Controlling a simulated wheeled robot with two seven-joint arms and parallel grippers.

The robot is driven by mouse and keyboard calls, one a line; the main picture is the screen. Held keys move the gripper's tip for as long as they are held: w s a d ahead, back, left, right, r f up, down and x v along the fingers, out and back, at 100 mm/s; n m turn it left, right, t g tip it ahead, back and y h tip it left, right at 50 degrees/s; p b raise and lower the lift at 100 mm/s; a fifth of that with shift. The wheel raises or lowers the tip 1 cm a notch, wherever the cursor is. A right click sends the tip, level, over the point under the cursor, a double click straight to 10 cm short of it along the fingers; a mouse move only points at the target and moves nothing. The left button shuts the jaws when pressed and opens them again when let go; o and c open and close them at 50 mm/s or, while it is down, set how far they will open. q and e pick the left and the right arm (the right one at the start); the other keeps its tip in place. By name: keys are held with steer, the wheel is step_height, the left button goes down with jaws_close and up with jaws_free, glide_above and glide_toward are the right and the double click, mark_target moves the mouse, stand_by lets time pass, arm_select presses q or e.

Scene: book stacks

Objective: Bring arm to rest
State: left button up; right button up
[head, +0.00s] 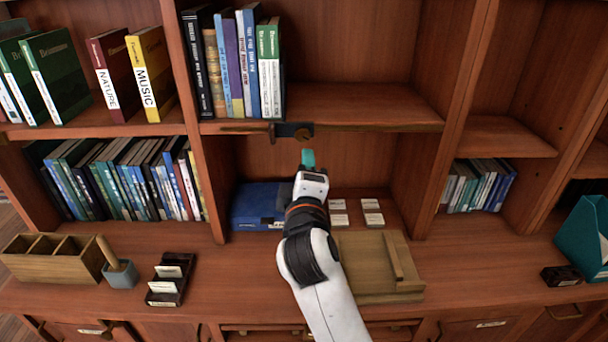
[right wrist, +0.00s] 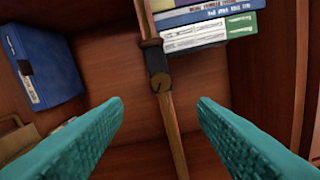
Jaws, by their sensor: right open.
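My right arm reaches up the middle of the head view. Its gripper (head: 307,160) is in front of the central cubby, just below a shelf edge with a dark metal latch (head: 293,131). In the right wrist view the two teal fingers of the gripper (right wrist: 160,103) are wide apart with nothing between them. The latch (right wrist: 160,83) and its wooden strip show beyond the fingertips, apart from them. My left gripper is out of view.
A blue box (head: 256,206) and small white cards (head: 372,212) lie in the cubby behind my arm. A wooden board (head: 375,265) lies on the counter to its right. Upright books (head: 235,65) stand above. A wooden organizer (head: 52,258) stands left; the right counter is mostly clear.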

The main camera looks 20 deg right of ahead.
stand_by(0.3)
steer(key=s+d+f+m+g+y, duration=0.1)
steer(key=s+d+f+m+g, duration=0.3)
steer(key=f, duration=0.6)
steer(key=s+f+m+g+y, duration=0.1)
steer(key=s+f+g+y, duration=0.15)
steer(key=s+f, duration=0.5)
steer(key=s+f+m+g+y, duration=0.1)
steer(key=s+f+m+g, duration=0.25)
steer(key=s+f, duration=0.4)
steer(key=s+f+m+g+y, duration=0.15)
steer(key=s+f+g, duration=0.3)
steer(key=s, duration=0.65)
step_height(320, 180, down, 25)
steer(key=s+d+f+g, duration=0.1)
steer(key=s+f, duration=0.7)
steer(key=s+d+f+g+h, duration=0.1)
steer(key=s+d+f, duration=0.1)
steer(key=s+f, duration=0.7)
steer(key=shift+s+d+f, duration=0.2)
steer(key=shift+s+d, duration=0.05)
steer(key=shift+s, duration=0.05)
